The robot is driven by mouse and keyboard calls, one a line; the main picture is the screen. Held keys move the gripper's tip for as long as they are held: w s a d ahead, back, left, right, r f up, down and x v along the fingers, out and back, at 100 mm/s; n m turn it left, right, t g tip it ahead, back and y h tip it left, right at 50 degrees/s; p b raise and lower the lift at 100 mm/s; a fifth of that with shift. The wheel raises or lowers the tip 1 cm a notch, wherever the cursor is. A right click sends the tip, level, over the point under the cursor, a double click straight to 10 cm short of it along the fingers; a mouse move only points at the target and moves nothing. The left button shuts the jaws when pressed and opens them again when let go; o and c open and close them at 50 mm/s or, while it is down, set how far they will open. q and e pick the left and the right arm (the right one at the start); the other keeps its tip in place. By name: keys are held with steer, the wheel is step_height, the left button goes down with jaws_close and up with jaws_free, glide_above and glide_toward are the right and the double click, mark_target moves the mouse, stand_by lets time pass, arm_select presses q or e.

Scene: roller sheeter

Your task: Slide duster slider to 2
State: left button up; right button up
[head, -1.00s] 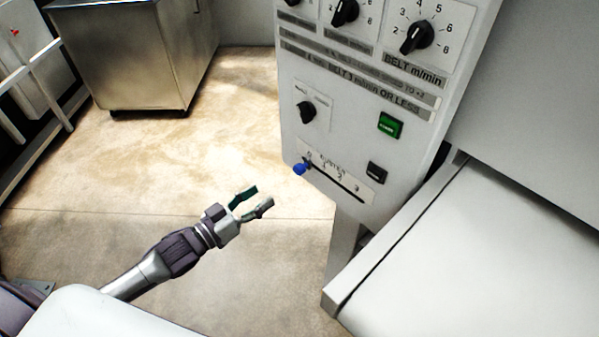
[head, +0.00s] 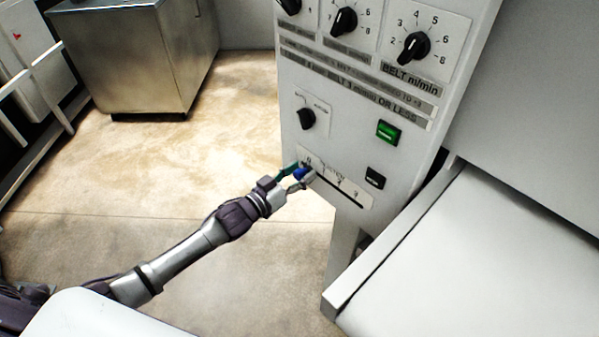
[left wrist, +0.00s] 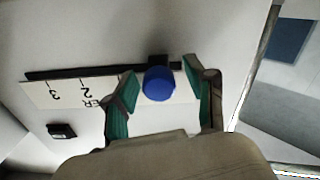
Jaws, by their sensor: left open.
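The duster slider's blue knob (head: 301,174) sits at the left, 0 end of its slot (head: 340,185) on the white control panel. In the left wrist view the blue knob (left wrist: 159,84) lies between my left gripper's two fingers, and the scale marks 2 and 3 show to its left. My left gripper (head: 296,175) is open around the knob, with a finger on either side (left wrist: 160,95). A gap shows between the knob and each finger in the wrist view. My right gripper is not in view.
Above the slider are a black selector knob (head: 307,119), a green button (head: 388,132) and a black button (head: 375,178). The belt knob (head: 414,47) is higher up. A white belt table (head: 470,260) stands at right. Open floor (head: 130,200) lies left of the panel.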

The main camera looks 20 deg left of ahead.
mark_target(339, 189)
arm_select(q)
steer(key=c, duration=0.8)
jaws_close()
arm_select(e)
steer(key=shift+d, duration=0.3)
arm_select(q)
steer(key=s+d+p, duration=0.1)
steer(key=d, duration=0.2)
steer(key=s+d, duration=0.2)
steer(key=d, duration=0.1)
steer(key=s+d+p, duration=0.1)
steer(key=s+d, duration=0.1)
steer(key=d, duration=0.1)
steer(key=shift+p, duration=0.35)
steer(key=shift+a, duration=0.1)
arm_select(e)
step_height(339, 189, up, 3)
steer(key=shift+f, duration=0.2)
arm_select(q)
steer(key=o, duration=0.8)
jaws_free()
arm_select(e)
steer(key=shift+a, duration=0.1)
